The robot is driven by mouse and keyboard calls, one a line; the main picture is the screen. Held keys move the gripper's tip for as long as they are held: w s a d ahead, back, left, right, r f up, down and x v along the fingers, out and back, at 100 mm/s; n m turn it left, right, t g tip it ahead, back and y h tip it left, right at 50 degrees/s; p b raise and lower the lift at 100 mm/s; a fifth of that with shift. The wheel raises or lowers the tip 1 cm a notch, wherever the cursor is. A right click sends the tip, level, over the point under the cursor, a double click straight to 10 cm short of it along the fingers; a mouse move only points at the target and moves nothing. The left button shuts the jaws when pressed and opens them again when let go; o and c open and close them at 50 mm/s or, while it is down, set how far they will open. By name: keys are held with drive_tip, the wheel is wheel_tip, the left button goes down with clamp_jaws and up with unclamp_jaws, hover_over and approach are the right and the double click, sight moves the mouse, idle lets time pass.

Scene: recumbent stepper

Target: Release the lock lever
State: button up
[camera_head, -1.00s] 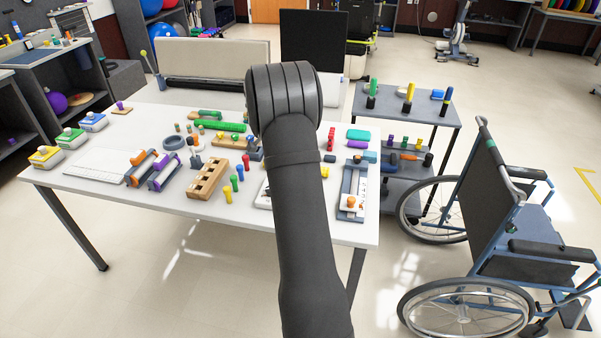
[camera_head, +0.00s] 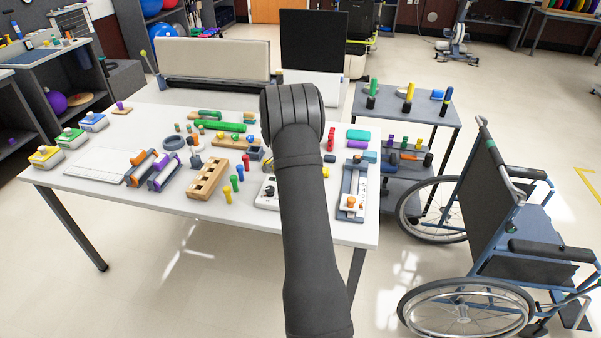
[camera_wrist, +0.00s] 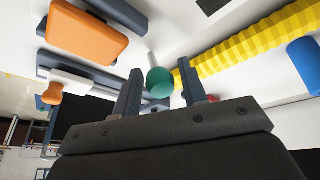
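A knob with a green rounded end (camera_wrist: 158,82) on a pale stem shows in the wrist view, between and beyond my fingertips. It may be the lock lever, but I cannot tell for sure. My gripper (camera_wrist: 160,85) is open, with its two dark fingers apart and no object visibly held. Whether a finger touches the green knob is unclear. In the head view my arm hides the gripper and whatever lies behind it. A separate upright lever with a yellow-green ball (camera_head: 143,54) stands behind the table at the left.
The white table (camera_head: 195,235) carries many small therapy pieces. A slider board with an orange knob (camera_head: 350,203) is right of my arm. A yellow ribbed bar (camera_wrist: 240,45), orange block (camera_wrist: 86,32) and blue cylinder (camera_wrist: 306,62) surround the wrist view. A wheelchair (camera_head: 490,230) stands at the right.

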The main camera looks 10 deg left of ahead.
drive_tip(key=c, duration=0.7)
drive_tip(key=shift+o, duration=0.2)
drive_tip(key=shift+a+f+h, duration=0.2)
drive_tip(key=shift+a+h, duration=0.25)
drive_tip(key=shift+h, duration=0.55)
drive_tip(key=o, duration=0.9)
drive_tip(key=shift+o, duration=0.2)
drive_tip(key=shift+r, duration=0.1)
drive_tip(key=v, duration=1.7)
drive_tip(key=shift+a+r, duration=0.1)
drive_tip(key=x, duration=1.7)
